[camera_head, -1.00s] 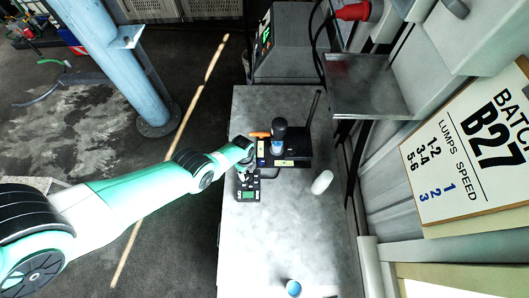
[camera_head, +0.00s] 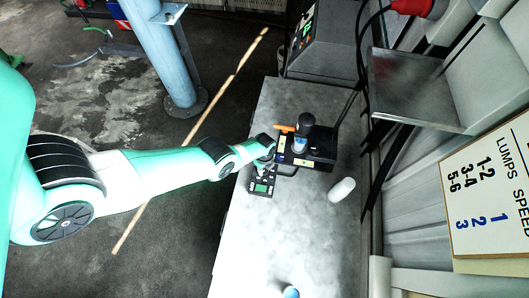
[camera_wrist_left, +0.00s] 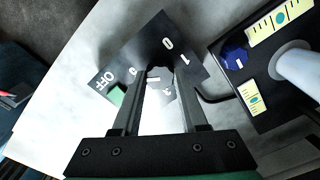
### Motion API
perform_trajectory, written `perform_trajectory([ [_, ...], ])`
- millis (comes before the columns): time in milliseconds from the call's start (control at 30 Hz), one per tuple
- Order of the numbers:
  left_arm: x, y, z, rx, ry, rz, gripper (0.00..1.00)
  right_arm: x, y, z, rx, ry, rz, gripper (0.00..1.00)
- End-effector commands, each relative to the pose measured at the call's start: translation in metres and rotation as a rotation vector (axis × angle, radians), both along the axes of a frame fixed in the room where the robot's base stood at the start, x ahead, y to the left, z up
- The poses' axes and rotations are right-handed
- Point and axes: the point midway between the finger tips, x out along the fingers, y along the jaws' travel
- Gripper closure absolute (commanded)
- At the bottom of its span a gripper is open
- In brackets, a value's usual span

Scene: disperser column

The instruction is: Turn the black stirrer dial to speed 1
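The small black stirrer control box (camera_head: 262,183) with a green display lies on the grey table; it also shows in the left wrist view (camera_wrist_left: 196,69). White marks including OFF, 0 and 1 are printed on its face. My left gripper (camera_head: 266,160) reaches down over the box from the left. In the left wrist view its two fingers (camera_wrist_left: 159,78) stand on either side of the dark stirrer dial (camera_wrist_left: 159,71), which fills the gap between them. A light line shows on the dial; the mark it faces is unclear. My right gripper is not in view.
Beside the box is a black stirrer base (camera_head: 318,155) with a black-capped vessel (camera_head: 303,134) and a blue knob (camera_wrist_left: 235,57). A white cylinder (camera_head: 341,190) lies on the table. A sign (camera_head: 495,190) lists lumps against speed. The table's front is mostly clear.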

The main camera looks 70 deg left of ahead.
Motion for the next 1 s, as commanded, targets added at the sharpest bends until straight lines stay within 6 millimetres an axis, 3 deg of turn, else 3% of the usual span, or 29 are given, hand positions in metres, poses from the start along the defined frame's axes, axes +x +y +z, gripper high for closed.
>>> perform_trajectory([
  [33,0.0,0.0,0.0,0.0,0.0,0.0,0.87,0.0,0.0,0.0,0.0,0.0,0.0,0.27],
  [100,0.0,-0.0001,0.0,0.0,0.0,0.0,0.99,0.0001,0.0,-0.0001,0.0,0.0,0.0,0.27],
  [133,0.0,-0.0001,0.0,0.0,0.0,0.0,1.0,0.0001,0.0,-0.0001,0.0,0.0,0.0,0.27],
  [567,0.0,-0.0001,0.0,0.0,0.0,0.06,1.0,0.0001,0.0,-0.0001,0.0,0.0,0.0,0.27],
  [1000,0.0,-0.0001,0.0,0.0,0.0,0.392,1.0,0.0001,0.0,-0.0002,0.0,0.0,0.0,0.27],
])
